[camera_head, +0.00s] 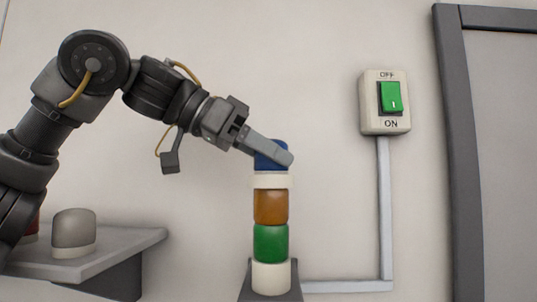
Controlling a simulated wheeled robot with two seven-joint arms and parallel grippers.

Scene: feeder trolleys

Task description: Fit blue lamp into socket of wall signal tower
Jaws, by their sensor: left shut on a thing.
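The signal tower (271,208) stands upright by the wall, with an amber section above a green one on a white base. A white ring (271,181) tops the amber section. The blue lamp (267,149) is right above this ring, partly hidden by my finger; I cannot tell whether it is seated. My left gripper (286,158) reaches in from the upper left and is shut on the blue lamp. My right gripper is not in view.
A grey shelf (135,243) at the lower left holds a grey-white lamp (74,232) and a red thing partly behind my arm. A wall switch box (385,118) with a green rocker is at the right, with conduit (384,210) below. A dark door frame (460,150) stands farther right.

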